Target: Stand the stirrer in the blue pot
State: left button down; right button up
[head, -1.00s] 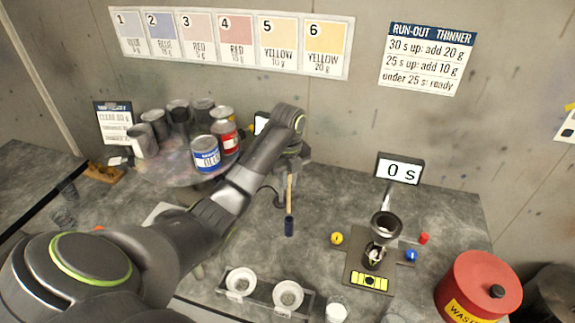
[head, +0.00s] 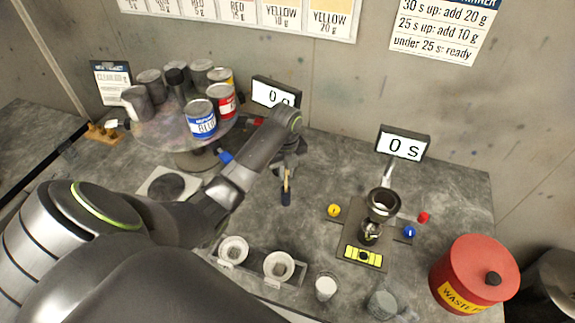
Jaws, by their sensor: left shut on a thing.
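The stirrer is a thin light wooden stick (head: 286,181) in the middle of the head view. My left gripper (head: 288,166) is shut on its upper part and holds it roughly upright. The small dark blue pot (head: 286,199) stands on the grey bench directly below the gripper. The stirrer's lower end meets the pot's mouth and seems to be inside it; the tip is hidden. My right gripper is out of view.
Paint cans, one labelled blue (head: 202,119), stand on a round stand (head: 160,143) at the left. A tray with two white cups (head: 254,272) lies in front. A metal cup stand (head: 352,228) and a red waste bin (head: 470,270) are at right.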

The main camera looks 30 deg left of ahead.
pick_arm(q)
jog(key=shift+s, duration=0.1)
jog(key=c, duration=1.9)
grip_release()
jog(key=o, duration=0.6)
jog(key=shift+c, duration=0.2)
